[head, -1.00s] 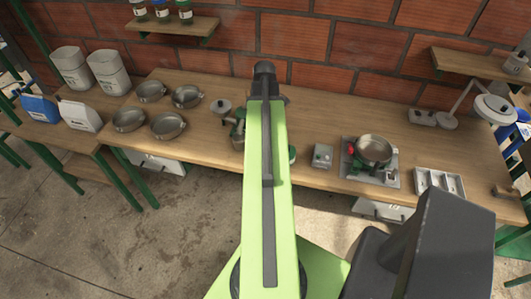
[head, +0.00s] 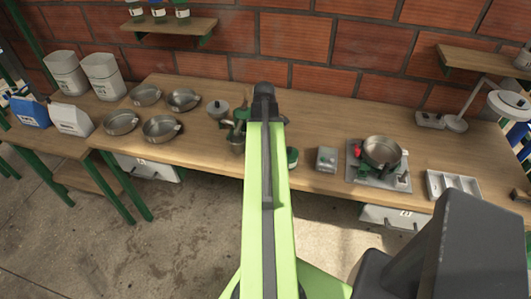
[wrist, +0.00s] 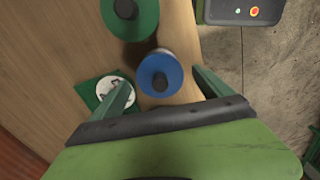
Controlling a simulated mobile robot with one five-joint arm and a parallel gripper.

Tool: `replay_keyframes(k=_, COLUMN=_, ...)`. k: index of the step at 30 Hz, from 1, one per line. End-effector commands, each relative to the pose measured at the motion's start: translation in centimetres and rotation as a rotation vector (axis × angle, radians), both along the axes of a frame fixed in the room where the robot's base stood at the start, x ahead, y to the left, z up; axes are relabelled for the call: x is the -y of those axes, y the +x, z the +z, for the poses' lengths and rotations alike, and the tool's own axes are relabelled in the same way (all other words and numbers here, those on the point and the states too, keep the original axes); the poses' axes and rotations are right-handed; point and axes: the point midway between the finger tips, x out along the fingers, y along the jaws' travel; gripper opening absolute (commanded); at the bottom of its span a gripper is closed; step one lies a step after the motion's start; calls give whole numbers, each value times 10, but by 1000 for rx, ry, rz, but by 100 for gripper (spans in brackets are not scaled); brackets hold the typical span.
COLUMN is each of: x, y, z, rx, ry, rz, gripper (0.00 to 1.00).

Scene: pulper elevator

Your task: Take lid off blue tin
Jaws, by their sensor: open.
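The blue tin (wrist: 166,92) stands on the wooden bench in the wrist view. Its round blue lid (wrist: 150,76) is on it, with a dark knob on top. My gripper (wrist: 165,88) is open and empty, its green fingers spread on the left and right of the tin in the picture. Whether either finger touches the tin, and how high they are above the bench, I cannot tell. In the head view my own arm hides the blue tin and the gripper.
A green tin (wrist: 138,22) with a dark knob stands close to the blue one. A green mat with a white disc (wrist: 122,86) lies by the left finger. The bench (head: 330,120) also holds a grey box (head: 326,159), a pot (head: 381,152) and several grey pans (head: 163,128).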

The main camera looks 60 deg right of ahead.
Motion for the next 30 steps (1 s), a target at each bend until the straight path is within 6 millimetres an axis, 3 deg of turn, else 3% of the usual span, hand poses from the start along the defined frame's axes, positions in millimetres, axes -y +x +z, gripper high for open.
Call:
replay_keyframes(k=3, x=0, y=0, z=2, rx=0, ry=0, rz=0, gripper=87)
replay_keyframes(k=17, x=0, y=1, z=2, rx=0, ry=0, rz=1, gripper=26)
replay_keyframes(k=25, x=-1, y=1, z=4, rx=0, ry=0, rz=1, gripper=25)
replay_keyframes(k=30, x=-1, y=1, z=18, rx=0, ry=0, rz=2, gripper=25)
